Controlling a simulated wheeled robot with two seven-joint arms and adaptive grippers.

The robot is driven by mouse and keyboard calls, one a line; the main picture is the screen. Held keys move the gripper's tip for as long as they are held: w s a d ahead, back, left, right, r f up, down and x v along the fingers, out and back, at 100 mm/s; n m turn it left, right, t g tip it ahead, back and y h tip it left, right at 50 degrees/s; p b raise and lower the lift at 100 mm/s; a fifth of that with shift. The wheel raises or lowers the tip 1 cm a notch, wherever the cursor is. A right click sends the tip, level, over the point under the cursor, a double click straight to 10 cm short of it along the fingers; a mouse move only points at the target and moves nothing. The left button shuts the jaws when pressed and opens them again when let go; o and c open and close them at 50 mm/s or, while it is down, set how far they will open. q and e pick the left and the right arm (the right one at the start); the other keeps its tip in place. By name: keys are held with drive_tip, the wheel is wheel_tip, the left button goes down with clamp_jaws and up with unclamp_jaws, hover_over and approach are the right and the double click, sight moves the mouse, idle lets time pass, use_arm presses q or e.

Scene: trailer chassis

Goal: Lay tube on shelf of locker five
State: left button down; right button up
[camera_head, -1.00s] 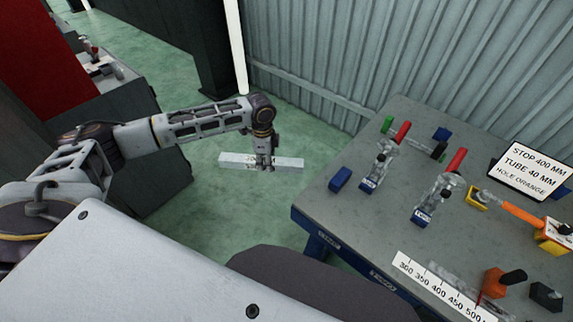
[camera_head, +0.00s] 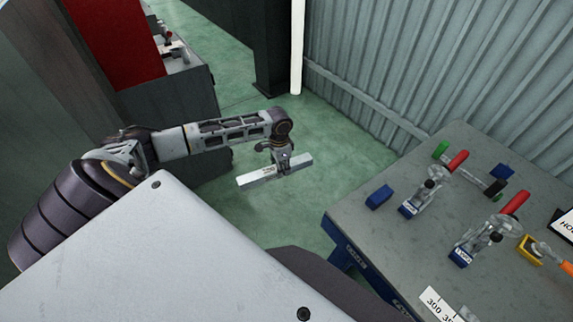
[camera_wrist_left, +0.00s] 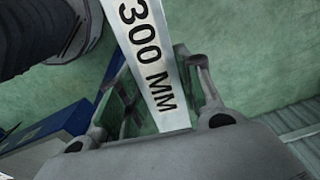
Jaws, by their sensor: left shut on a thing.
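The tube is a light metal bar (camera_head: 258,178). My left gripper (camera_head: 283,166) is shut on it near its middle and holds it level in the air, above the green floor and left of the workbench. In the left wrist view the tube (camera_wrist_left: 146,55) carries the print "300 MM" and runs between the fingers of my left gripper (camera_wrist_left: 165,110). My right gripper is not in view. No locker with a number or shelf can be made out.
A grey workbench (camera_head: 400,245) with toggle clamps (camera_head: 427,190) and a blue block (camera_head: 379,197) stands at the right. A grey cabinet (camera_head: 178,98) and a red panel (camera_head: 112,40) are at the left. A white post (camera_head: 297,45) stands at the back. Open floor lies between.

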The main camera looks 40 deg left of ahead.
sight(275, 173)
use_arm(q)
drive_tip(key=s+f+n, duration=0.1)
drive_tip(key=s+a+f+n, duration=0.1)
drive_tip(key=f+n, duration=0.1)
drive_tip(key=shift+a, duration=0.1)
drive_tip(key=s+d+f+n, duration=0.1)
drive_tip(key=d+f, duration=0.1)
drive_tip(key=d, duration=0.7)
drive_tip(key=d+f+n, duration=0.1)
drive_tip(key=d+f, duration=0.1)
drive_tip(key=d, duration=0.8)
drive_tip(key=shift+s+f+n, duration=0.3)
drive_tip(key=shift+s, duration=0.1)
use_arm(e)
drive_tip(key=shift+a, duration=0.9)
